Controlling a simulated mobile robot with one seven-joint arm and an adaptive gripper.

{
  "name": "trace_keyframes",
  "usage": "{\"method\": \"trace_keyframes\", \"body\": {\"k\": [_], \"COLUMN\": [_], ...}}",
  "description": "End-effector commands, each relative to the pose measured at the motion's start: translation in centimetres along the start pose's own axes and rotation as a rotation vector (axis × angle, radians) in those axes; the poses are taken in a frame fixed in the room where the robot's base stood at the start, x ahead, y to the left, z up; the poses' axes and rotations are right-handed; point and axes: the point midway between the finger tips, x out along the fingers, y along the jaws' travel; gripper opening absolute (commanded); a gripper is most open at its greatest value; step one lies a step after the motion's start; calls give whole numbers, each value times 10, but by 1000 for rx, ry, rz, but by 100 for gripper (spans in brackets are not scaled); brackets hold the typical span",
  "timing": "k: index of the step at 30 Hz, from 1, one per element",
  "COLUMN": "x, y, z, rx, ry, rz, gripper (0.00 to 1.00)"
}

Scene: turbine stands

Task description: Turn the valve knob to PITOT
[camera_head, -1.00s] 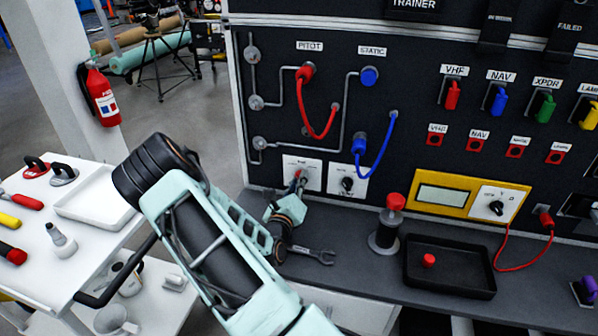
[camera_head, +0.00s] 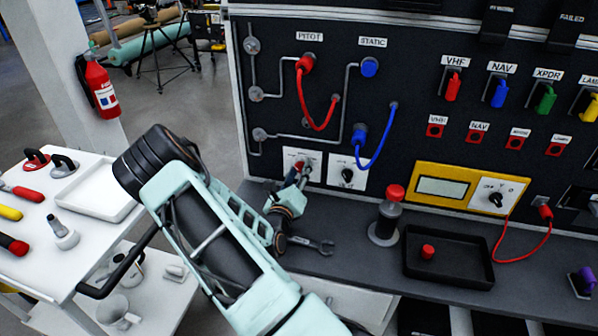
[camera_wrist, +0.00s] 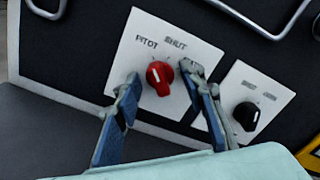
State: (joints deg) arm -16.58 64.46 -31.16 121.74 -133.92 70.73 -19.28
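The red valve knob (camera_wrist: 160,77) sits on a white plate (camera_wrist: 190,55) lettered PITOT and SHUT in the wrist view. A pale mark shows on the knob's left part; its exact aim is hard to tell. My gripper (camera_wrist: 162,75) is open, with one blue-padded finger on each side of the knob and visible gaps at both sides. In the head view my gripper (camera_head: 300,177) is at the white plate (camera_head: 312,157), where fingers partly hide the knob.
A black knob (camera_wrist: 246,115) on a second white plate is close to my right finger. Red and blue hoses hang above on the panel. On the bench below are a wrench (camera_head: 312,245), a red-capped bottle (camera_head: 387,215) and a black tray (camera_head: 448,258).

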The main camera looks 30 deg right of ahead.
Motion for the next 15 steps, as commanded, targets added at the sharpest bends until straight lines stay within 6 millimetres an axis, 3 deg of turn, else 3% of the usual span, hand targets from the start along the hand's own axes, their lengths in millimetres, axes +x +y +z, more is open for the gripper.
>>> {"method": "trace_keyframes", "body": {"k": [15], "x": [-30], "y": [0], "z": [1], "rx": [-1], "ry": [0], "rz": [2], "gripper": [38]}}
